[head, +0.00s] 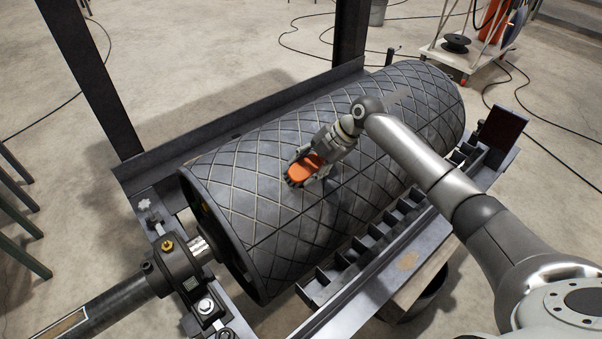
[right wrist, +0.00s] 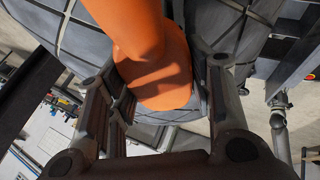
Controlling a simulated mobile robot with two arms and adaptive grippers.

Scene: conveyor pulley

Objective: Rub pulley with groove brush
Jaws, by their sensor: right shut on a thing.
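The pulley (head: 270,215) is a large dark drum with diamond-shaped grooves, lying across a metal frame in the head view. My right gripper (head: 310,172) is over the pulley's upper surface, left of its middle. It is shut on the groove brush (head: 302,169), which has an orange body and a dark lower edge. The brush is at or very near the drum's surface; whether it touches cannot be told. In the right wrist view the orange brush (right wrist: 155,60) sits between the fingers, with the grooved pulley (right wrist: 215,20) behind it. My left gripper is not in view.
A bearing block (head: 180,265) and shaft (head: 95,315) stand at the pulley's left end. A toothed metal rail (head: 375,240) runs along its near side. Dark uprights (head: 95,80) rise behind. A cart (head: 470,50) and cables are on the floor at the back right.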

